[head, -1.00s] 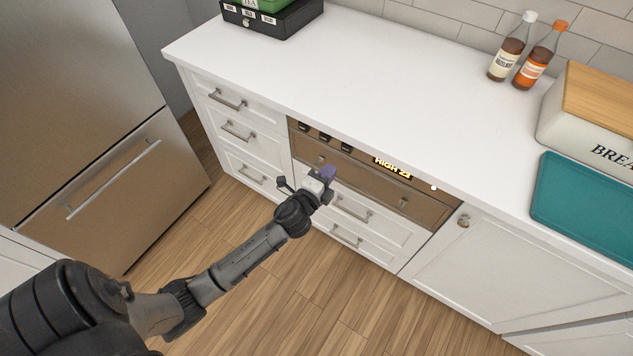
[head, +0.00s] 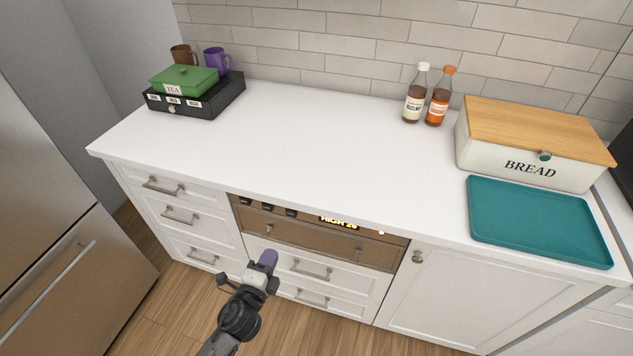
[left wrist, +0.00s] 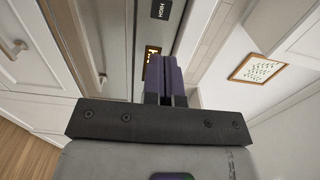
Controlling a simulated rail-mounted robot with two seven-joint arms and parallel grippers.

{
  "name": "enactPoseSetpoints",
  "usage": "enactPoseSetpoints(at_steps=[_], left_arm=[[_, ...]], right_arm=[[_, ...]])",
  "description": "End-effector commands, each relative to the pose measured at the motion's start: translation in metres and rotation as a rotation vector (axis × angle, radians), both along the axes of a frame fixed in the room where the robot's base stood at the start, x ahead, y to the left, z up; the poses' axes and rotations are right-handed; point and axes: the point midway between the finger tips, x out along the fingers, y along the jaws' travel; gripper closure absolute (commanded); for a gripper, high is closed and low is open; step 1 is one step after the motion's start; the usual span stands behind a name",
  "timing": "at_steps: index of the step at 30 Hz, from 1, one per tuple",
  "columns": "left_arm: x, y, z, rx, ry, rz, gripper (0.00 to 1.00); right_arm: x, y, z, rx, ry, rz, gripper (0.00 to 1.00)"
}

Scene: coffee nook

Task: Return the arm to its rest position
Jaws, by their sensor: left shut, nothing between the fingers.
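My left gripper (head: 268,260) is low in the head view, in front of the drawers below the counter. Its purple fingers are shut together and empty, which also shows in the left wrist view (left wrist: 171,75). Behind it is the brown built-in appliance (head: 318,240) with knobs and a lit display that starts with "HIGH". In the head view the fingertips overlap the white drawer front just below the appliance; I cannot tell the exact gap. My right gripper is in neither view.
The white counter (head: 290,140) is mostly clear. It bears a black drawer box (head: 205,102) with a green tea box (head: 185,79), two mugs behind, two syrup bottles (head: 414,95), a bread box (head: 500,155) and a teal tray (head: 535,222). A steel fridge (head: 60,230) stands left.

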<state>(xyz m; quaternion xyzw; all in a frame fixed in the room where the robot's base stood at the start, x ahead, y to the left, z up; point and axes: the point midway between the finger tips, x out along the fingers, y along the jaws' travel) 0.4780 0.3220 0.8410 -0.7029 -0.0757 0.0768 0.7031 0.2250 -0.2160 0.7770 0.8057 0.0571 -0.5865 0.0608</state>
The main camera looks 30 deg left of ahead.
Motion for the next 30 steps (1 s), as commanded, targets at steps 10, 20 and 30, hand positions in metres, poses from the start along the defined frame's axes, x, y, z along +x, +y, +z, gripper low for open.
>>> enactPoseSetpoints(at_steps=[10, 20, 30], left_arm=[[-0.004, 0.015, -0.010, -0.133, 0.028, 0.101, 1.00], [-0.055, 0.026, -0.037, -0.854, 0.235, 0.562, 1.00], [-0.154, -0.068, -0.026, -1.264, 0.674, 0.655, 1.00]], right_arm=[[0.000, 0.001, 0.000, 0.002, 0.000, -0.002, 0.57], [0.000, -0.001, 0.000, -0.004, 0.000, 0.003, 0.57], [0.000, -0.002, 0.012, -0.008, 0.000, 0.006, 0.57]])
